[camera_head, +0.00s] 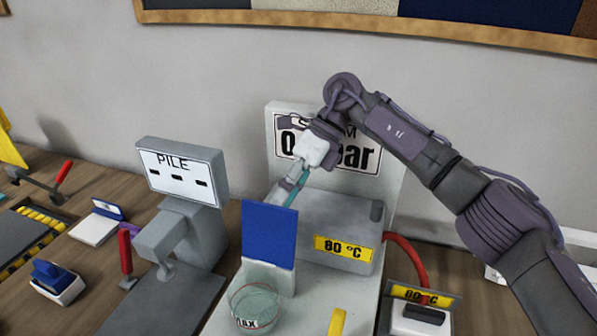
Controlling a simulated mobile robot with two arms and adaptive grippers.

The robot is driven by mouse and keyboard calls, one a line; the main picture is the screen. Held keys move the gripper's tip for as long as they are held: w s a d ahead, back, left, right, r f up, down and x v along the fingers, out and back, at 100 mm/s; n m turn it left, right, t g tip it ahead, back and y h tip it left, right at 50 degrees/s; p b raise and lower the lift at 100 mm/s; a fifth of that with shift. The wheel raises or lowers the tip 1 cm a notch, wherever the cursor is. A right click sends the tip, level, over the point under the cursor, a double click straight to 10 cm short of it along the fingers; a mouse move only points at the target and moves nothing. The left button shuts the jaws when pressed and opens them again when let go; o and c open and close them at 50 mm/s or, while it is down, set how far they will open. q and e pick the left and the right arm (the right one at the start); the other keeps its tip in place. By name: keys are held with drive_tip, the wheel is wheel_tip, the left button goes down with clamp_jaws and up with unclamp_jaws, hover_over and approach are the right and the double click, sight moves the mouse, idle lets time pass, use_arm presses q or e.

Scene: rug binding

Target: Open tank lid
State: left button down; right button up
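The grey tank (320,222) stands in the middle of the bench and bears a yellow "80 °C" label (343,248). Its top looks flat, with a small darker grey piece (377,211) at the right edge; I cannot make out a separate lid seam. My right gripper (291,190) reaches down from the upper right to the tank's left rear side. Its fingers look narrow, with a teal strip, and the lower ends are partly behind an upright blue panel (269,235). Whether they touch or grip anything cannot be seen. My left gripper is out of view.
A white sign board (390,190) stands behind the tank. A glass cup marked MAX (254,306) stands in front. A red hose (406,255) leaves the tank's right side. A grey "PILE" machine (183,180) stands left, beside small tools.

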drive_tip(key=v, duration=1)
drive_tip(key=shift+s+d, duration=0.1)
